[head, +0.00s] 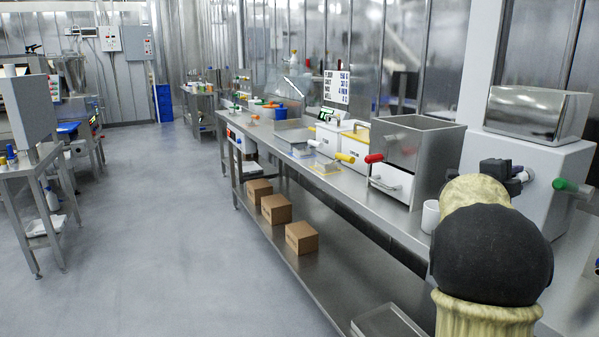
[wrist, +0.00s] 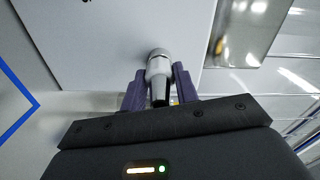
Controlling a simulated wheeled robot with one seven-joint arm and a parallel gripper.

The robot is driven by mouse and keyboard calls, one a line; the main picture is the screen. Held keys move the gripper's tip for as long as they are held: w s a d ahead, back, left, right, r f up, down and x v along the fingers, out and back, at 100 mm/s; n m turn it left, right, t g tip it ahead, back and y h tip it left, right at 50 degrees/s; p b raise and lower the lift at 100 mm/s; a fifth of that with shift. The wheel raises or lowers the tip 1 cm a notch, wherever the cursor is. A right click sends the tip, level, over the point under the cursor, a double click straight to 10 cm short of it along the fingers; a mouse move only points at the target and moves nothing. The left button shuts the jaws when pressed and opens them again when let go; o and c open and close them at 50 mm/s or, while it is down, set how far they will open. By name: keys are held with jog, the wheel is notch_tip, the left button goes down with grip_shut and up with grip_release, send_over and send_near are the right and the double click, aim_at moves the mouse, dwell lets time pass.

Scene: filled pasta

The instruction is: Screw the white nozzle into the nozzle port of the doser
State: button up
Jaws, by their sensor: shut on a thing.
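In the wrist view my gripper (wrist: 159,78) has its two purple-grey fingers shut on the white nozzle (wrist: 158,67). The nozzle's far end meets a round grey metal collar (wrist: 158,53) on the pale face of the doser (wrist: 115,35). It looks in line with the collar; how deep it sits I cannot tell. In the head view the doser (head: 572,168) is a white body under a steel hopper (head: 538,113) at the right.
A white cup (head: 430,215) is close to my arm. Cardboard boxes (head: 275,208) lie on the lower shelf.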

jog(key=shift+m, duration=0.5)
